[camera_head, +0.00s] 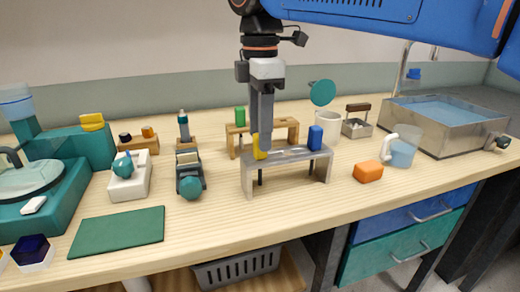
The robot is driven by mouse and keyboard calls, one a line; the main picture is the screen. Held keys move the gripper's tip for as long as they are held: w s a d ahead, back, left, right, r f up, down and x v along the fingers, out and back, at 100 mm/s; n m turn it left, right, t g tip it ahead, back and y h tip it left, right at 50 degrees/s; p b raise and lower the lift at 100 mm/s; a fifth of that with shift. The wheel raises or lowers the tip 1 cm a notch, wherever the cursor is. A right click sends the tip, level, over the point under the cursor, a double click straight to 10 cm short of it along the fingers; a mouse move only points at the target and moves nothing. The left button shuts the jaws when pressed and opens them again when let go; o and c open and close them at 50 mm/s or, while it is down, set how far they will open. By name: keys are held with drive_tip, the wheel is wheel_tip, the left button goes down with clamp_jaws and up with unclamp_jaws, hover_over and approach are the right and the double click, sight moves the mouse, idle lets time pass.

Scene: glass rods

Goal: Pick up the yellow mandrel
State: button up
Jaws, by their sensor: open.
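The yellow mandrel (258,151) stands at the left part of a small grey bench-like stand (290,153) in the middle of the worktop. My gripper (262,143) points straight down over it, with its fingers reaching down to the mandrel. The jaws are open. The fingers overlap the mandrel in this view and hide part of it. I cannot tell whether they touch it.
A blue block (315,138) stands at the right end of the same stand. A wooden rack (290,128) with a green cylinder (240,117) is close behind. An orange block (367,171) and a clear mug (403,150) are to the right.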

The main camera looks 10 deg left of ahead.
drive_tip(key=shift+s+f, duration=0.1)
drive_tip(key=shift+f, duration=1.3)
clamp_jaws()
drive_tip(key=shift+r, duration=0.1)
wheel_tip(320, 180, up, 10)
drive_tip(key=shift+f, duration=0.1)
